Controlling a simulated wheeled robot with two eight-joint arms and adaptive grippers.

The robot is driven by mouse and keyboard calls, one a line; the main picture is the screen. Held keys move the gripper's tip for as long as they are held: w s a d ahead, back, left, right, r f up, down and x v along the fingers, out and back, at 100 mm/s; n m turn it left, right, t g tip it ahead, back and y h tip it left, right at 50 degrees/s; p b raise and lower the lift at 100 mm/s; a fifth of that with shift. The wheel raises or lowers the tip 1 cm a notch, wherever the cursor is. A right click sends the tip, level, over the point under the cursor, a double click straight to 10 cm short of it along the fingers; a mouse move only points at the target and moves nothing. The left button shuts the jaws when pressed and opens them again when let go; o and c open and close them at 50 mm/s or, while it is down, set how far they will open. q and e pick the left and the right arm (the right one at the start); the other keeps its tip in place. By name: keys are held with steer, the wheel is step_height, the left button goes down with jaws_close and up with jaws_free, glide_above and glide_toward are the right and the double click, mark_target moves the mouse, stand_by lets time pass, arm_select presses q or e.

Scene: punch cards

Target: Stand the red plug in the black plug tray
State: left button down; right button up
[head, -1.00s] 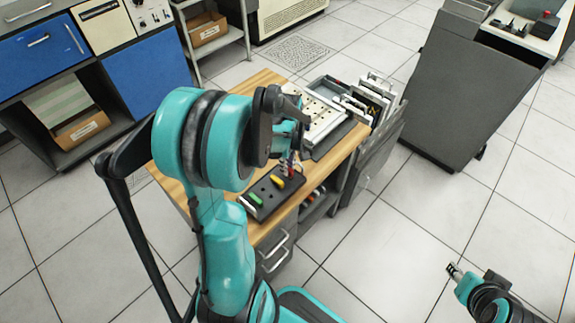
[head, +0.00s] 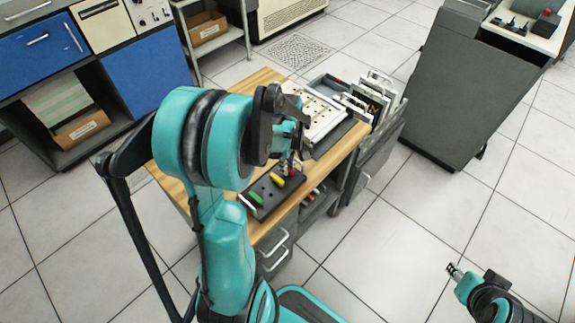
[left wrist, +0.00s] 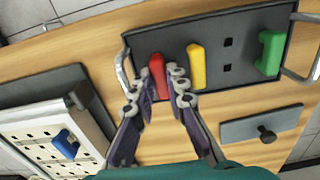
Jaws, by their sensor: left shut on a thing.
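The black plug tray (left wrist: 228,28) lies on the wooden bench top and also shows in the head view (head: 262,211). A yellow plug (left wrist: 197,66) and a green plug (left wrist: 270,52) stand in it. The red plug (left wrist: 157,74) is at the tray's left end in the left wrist view, beside the yellow one. My left gripper (left wrist: 166,88) is shut on the red plug. Fingers hide its lower part, so I cannot tell whether it is seated or just above the tray. In the head view my left gripper (head: 290,158) is over the tray's far end, partly hidden by my arm. My right gripper (head: 454,270) is far off, above the floor.
A white panel with holes (left wrist: 25,132) holds a blue plug (left wrist: 65,143). A grey plate with a knob (left wrist: 262,130) lies near the tray. The tray has a metal handle at each end. Cabinets and a grey console (head: 460,90) stand around the bench.

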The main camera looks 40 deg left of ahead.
arm_select(q)
steer(key=shift+f+b, duration=0.45)
steer(key=shift+f, duration=0.1)
stand_by(0.4)
steer(key=c, duration=1.4)
jaws_free()
steer(key=shift+c, duration=0.2)
step_height(320, 180, up, 12)
steer(key=s+d+m+t, duration=0.3)
steer(key=d+m, duration=0.5)
steer(key=s+d+m+t, duration=0.3)
steer(key=d+m+t, duration=0.1)
steer(key=d+m, duration=0.5)
steer(key=shift+s+d+r, duration=0.15)
steer(key=shift+s+r, duration=0.2)
steer(key=shift+r, duration=0.05)
